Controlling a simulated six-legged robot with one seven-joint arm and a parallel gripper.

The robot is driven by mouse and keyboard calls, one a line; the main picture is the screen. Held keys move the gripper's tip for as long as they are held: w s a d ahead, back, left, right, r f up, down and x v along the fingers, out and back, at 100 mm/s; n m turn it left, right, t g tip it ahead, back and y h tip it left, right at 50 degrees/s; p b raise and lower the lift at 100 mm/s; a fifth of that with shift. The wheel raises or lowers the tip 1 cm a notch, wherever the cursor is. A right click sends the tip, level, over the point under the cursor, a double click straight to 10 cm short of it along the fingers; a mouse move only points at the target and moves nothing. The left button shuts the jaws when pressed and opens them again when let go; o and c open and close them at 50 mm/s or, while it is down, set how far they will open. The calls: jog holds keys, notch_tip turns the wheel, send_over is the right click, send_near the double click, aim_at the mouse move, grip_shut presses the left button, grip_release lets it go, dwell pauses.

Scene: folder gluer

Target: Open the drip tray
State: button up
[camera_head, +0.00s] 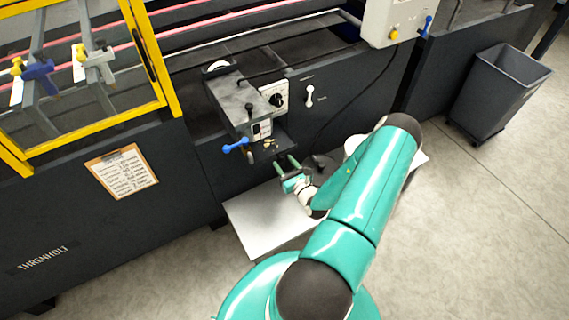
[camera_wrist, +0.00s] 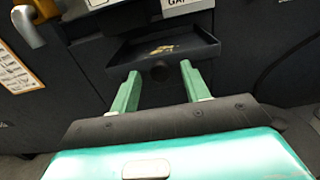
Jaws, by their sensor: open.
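The drip tray (camera_wrist: 195,52) is a shallow dark tray on the front of the machine, with a small tan residue in it and a round dark knob (camera_wrist: 161,71) on its front face. In the head view the tray (camera_head: 284,151) juts out below the grey glue unit (camera_head: 242,108). My gripper (camera_wrist: 160,75) is open, its two green fingers pointing at the tray, one to each side of the knob in the picture. Whether the fingers reach the knob in depth I cannot tell. In the head view my gripper (camera_head: 288,166) is just below and in front of the tray.
A blue-handled lever (camera_head: 236,145) sits left of the tray. A dial (camera_head: 274,96) and a white switch (camera_head: 309,95) are above it. A pale platform (camera_head: 255,220) lies below my arm. A clipboard (camera_head: 122,171) hangs at left; a grey bin (camera_head: 498,88) stands at right on open floor.

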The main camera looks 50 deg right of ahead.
jog(key=shift+w+d, duration=0.1)
jog(key=shift+w, duration=0.2)
grip_shut()
jog(key=v, duration=1.4)
jog(key=shift+s, duration=0.2)
grip_release()
